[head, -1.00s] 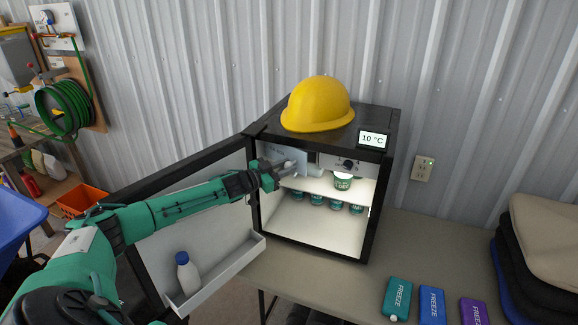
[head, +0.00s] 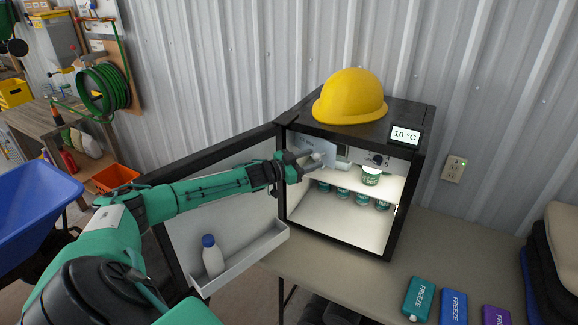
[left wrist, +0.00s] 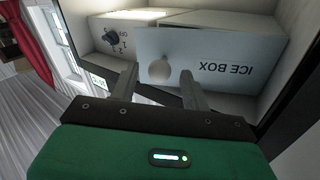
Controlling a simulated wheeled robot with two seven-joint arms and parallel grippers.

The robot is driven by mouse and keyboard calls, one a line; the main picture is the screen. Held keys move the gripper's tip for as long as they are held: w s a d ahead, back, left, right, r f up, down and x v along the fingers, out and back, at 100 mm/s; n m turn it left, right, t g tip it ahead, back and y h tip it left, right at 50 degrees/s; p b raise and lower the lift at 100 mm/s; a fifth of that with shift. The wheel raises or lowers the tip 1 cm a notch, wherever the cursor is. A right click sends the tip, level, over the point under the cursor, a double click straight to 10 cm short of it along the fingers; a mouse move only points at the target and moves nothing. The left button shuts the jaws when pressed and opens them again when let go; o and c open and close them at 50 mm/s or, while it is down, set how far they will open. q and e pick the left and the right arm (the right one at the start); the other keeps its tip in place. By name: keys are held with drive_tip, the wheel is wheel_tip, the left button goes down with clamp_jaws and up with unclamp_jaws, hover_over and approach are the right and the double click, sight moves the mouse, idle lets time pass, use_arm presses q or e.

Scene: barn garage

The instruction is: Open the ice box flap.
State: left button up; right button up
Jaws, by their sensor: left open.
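The ice box flap (head: 312,149) is a pale panel at the upper left inside the open black fridge (head: 408,205). It appears to stand ajar, angled out from its opening. In the left wrist view the flap (left wrist: 222,62) shows its ICE BOX lettering upside down and a round pale knob (left wrist: 160,68). My left gripper (head: 316,160) reaches in from the left in front of the flap. In the left wrist view its open fingers (left wrist: 158,70) frame the knob; I cannot tell whether they touch it. My right gripper is not in view.
The fridge door (head: 205,175) stands open at left, behind my left arm, its shelf holding a white bottle (head: 212,256). A dial (head: 377,158) is right of the flap. Green cans (head: 362,198) stand below. A yellow hard hat (head: 350,96) sits on top.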

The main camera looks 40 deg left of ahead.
use_arm(q)
drive_tip(key=p+v, duration=0.4)
drive_tip(key=v, duration=0.6)
drive_tip(key=shift+s, duration=0.3)
drive_tip(key=shift+r, duration=0.1)
